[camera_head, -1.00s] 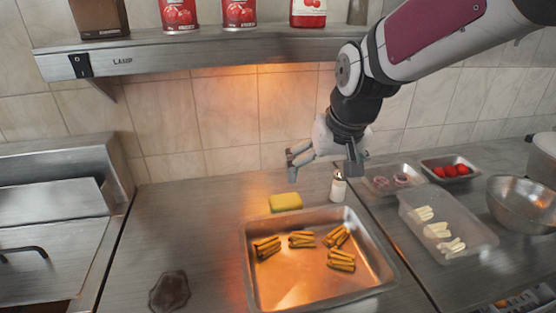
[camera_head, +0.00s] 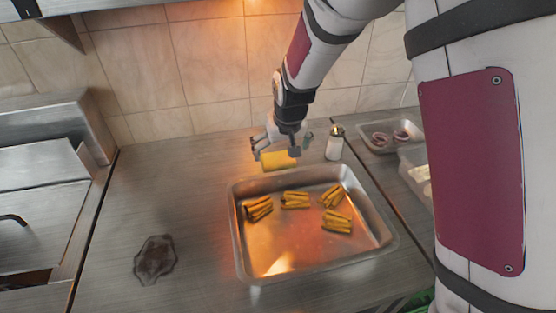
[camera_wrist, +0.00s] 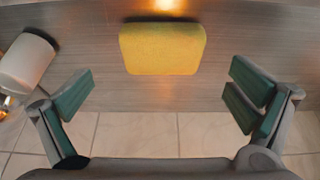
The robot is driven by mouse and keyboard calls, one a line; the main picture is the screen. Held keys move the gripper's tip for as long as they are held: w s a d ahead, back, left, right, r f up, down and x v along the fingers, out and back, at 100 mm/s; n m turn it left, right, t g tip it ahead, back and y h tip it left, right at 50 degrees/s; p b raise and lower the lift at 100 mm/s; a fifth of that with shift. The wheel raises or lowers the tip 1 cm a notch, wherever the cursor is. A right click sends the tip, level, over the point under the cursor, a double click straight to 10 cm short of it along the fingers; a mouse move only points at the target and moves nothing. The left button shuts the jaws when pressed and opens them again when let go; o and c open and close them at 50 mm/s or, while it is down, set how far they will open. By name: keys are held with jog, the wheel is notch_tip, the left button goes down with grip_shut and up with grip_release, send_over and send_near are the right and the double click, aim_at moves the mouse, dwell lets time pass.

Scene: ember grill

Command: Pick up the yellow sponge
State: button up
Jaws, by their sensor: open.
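The yellow sponge (camera_head: 279,161) lies on the steel counter just behind the metal tray, close to the tiled wall. In the wrist view the sponge (camera_wrist: 162,48) shows whole at the upper middle. My gripper (camera_head: 274,150) is right at the sponge in the head view, partly in front of its far edge. In the wrist view my gripper (camera_wrist: 160,97) is open, its green-padded fingers wide apart, with the sponge ahead of the gap between them. Nothing is held. I cannot tell the exact height of the fingers over the counter.
A white-bodied shaker (camera_head: 334,147) stands just right of the sponge and also shows at the left in the wrist view (camera_wrist: 26,62). The steel tray (camera_head: 240,247) holds several fry-like bundles. A dark patch (camera_head: 154,259) lies on the otherwise clear left counter.

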aim_at(278, 157)
jog(key=shift+x, duration=2.75)
jog(key=shift+a, duration=0.1)
jog(key=c, duration=0.8)
